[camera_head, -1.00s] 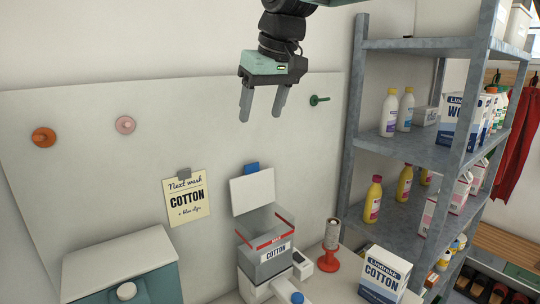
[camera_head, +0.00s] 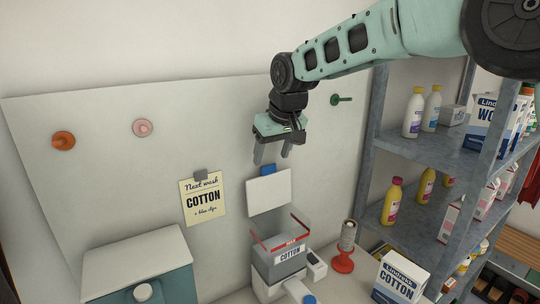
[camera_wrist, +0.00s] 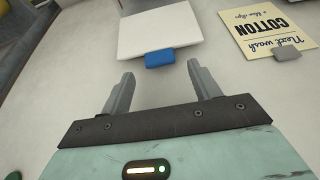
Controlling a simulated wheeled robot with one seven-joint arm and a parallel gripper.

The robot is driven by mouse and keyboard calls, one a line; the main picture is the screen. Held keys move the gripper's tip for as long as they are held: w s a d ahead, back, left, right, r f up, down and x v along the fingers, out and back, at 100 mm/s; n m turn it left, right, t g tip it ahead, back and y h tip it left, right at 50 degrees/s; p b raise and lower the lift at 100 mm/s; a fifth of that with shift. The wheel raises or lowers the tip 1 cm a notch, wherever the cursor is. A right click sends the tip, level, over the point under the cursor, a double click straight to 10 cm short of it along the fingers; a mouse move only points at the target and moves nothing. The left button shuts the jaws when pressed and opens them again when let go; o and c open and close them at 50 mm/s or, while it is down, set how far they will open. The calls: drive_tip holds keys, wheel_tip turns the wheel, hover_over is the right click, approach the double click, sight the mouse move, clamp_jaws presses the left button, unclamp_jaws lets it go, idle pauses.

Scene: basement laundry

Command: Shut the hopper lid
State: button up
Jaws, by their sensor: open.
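The hopper (camera_head: 280,258) is a grey, partly clear bin with a red-edged rim and a COTTON label, on a white base. Its white lid (camera_head: 269,194) stands raised against the wall panel above the bin, with a blue piece (camera_head: 296,172) at its top edge. My gripper (camera_head: 271,156) is open and empty, pointing down just above the lid, apart from it in the picture. In the wrist view the lid (camera_wrist: 158,32) and its blue piece (camera_wrist: 160,58) lie beyond the two spread fingertips (camera_wrist: 160,72).
A yellow COTTON note (camera_head: 203,202) hangs left of the lid. A red stand (camera_head: 343,262) and a Lindrekk COTTON box (camera_head: 400,278) are right of the hopper. A grey shelf (camera_head: 430,150) with bottles stands at right, and a white-topped teal cabinet (camera_head: 138,262) at left.

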sight(269, 165)
drive_tip(key=shift+p+x, duration=0.45)
drive_tip(key=shift+x, duration=1.25)
drive_tip(key=shift+f, duration=0.1)
clamp_jaws()
drive_tip(key=shift+s+b, duration=0.1)
drive_tip(key=shift+b, duration=0.3)
